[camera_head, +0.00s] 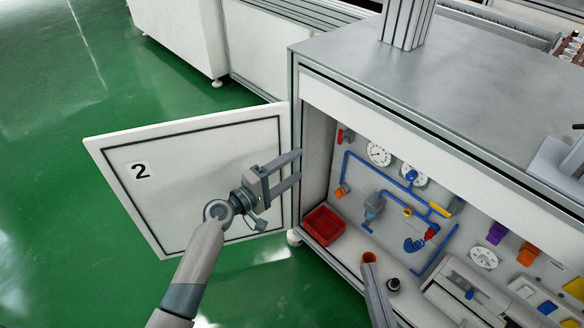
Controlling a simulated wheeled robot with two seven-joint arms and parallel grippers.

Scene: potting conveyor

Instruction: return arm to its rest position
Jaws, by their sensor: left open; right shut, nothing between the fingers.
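My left gripper (296,170) is open and empty. Its two grey fingers point right, in front of the open cabinet door (190,170) marked 2 and near the cabinet's left front edge. My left arm (197,262) reaches up to it from the bottom of the picture. My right gripper (371,275) shows only in part at the bottom centre, in front of the cabinet opening.
The cabinet (440,80) holds gauges (378,153), blue pipes (360,167), valves and a red tray (323,225) at its lower left. A dark round knob (393,285) lies right of my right gripper. Green floor (60,250) is clear on the left.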

